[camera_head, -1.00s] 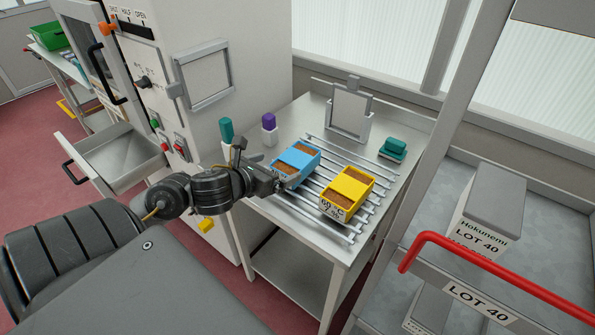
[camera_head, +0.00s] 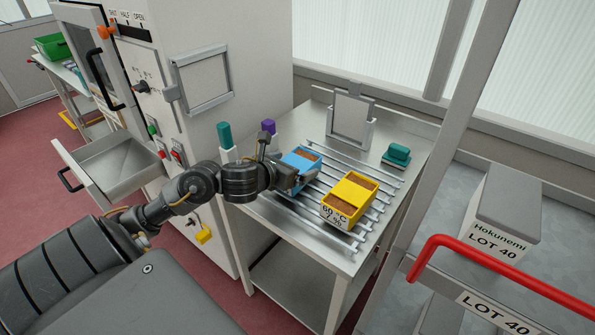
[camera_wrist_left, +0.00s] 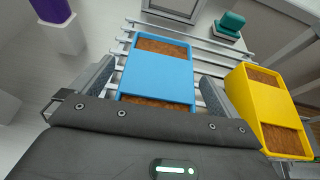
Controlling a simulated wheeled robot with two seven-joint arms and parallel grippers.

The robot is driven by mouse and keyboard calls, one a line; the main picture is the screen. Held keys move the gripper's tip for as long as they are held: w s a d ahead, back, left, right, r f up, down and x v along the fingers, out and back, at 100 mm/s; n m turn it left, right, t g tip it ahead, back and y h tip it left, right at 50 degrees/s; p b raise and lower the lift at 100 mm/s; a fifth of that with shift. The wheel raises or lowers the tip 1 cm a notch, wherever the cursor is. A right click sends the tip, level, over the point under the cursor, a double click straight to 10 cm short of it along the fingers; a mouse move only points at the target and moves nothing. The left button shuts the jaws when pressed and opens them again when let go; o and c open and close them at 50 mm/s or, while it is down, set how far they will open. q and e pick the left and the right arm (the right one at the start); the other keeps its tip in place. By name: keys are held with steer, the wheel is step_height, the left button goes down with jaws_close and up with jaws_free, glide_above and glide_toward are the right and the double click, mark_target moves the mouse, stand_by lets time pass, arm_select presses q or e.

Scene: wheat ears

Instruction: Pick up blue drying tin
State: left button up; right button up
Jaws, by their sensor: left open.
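The blue drying tin (camera_head: 306,157) has two compartments of brown grain with a blue band between them. It rests on the metal rail rack of the steel table. My left gripper (camera_head: 290,178) is at its near side and hides part of it in the head view. In the left wrist view, the blue tin (camera_wrist_left: 157,75) lies between the two fingers of my open left gripper (camera_wrist_left: 155,88), one on each side. I cannot tell whether either finger touches it. My right gripper is not in view.
A yellow tin (camera_head: 352,190) labelled 60 °C stands on the rack (camera_head: 325,232) close to the right. Teal and purple capped bottles (camera_head: 225,140) stand to the left. A teal object (camera_head: 397,155) and a framed holder (camera_head: 350,120) are at the back. A red rail (camera_head: 500,270) is at right.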

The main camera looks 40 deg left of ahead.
arm_select(q)
steer(key=shift+w, duration=0.2)
steer(key=shift+s, duration=0.1)
steer(key=c, duration=1.1)
steer(key=shift+c, duration=0.4)
